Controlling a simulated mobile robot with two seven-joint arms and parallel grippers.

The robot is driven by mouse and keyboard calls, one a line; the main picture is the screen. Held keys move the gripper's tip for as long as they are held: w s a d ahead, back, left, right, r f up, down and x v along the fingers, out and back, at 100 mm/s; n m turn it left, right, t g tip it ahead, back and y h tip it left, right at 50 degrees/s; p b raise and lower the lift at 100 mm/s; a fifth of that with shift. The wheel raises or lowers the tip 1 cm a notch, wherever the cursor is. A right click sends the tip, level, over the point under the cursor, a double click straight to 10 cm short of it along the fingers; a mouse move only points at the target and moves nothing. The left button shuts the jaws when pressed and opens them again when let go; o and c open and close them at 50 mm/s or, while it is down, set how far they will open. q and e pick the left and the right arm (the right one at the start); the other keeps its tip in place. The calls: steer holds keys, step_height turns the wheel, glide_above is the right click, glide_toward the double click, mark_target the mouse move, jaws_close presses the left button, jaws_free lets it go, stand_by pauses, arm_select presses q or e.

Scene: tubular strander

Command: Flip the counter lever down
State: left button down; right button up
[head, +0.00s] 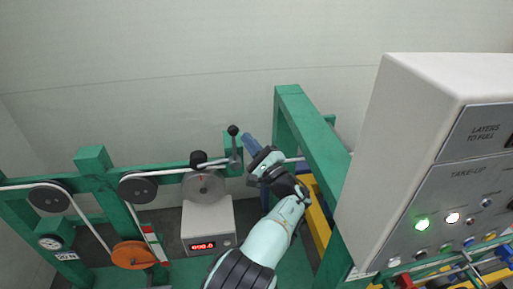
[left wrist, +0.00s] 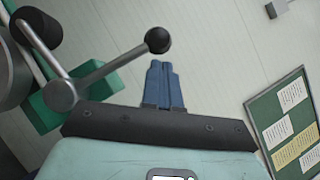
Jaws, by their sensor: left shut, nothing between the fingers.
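The counter lever (head: 234,147) is a thin grey rod with a black ball knob. It stands upright in the head view, above and right of the white counter box (head: 208,222) with its red display. My left gripper (head: 247,139) has blue fingers, closed together and empty, just right of the lever's knob. In the left wrist view the lever (left wrist: 108,67) slants up from its round pivot to the black knob. The shut blue fingertips (left wrist: 161,64) are just below the knob in that picture. I cannot tell whether they touch it. My right gripper is not in view.
A grey wheel (head: 204,186) and a black roller (head: 198,158) sit left of the lever on the green frame (head: 92,160). A green post and beam (head: 308,122) stand right of my arm, then a large control cabinet (head: 420,130). A noticeboard (left wrist: 290,125) hangs on the wall.

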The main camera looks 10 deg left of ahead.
arm_select(q)
steer(key=shift+s+a+r+n+g+b, duration=0.15)
steer(key=shift+a+n+g, duration=0.1)
steer(key=shift+n, duration=0.15)
steer(key=shift+s+a+r+n+g+b, duration=0.15)
steer(key=shift+a+n+g, duration=0.1)
steer(key=shift+n, duration=0.15)
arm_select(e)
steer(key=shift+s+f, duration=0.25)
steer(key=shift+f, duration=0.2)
arm_select(q)
steer(key=shift+a, duration=0.1)
steer(key=b+v, duration=0.1)
steer(key=v, duration=0.6)
steer(key=shift+d+f+b, duration=0.15)
steer(key=shift+d+b, duration=0.2)
steer(key=shift+b, duration=0.05)
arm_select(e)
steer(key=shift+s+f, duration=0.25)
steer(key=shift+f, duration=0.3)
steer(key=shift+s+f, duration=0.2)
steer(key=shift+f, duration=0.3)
arm_select(q)
steer(key=shift+s, duration=0.1)
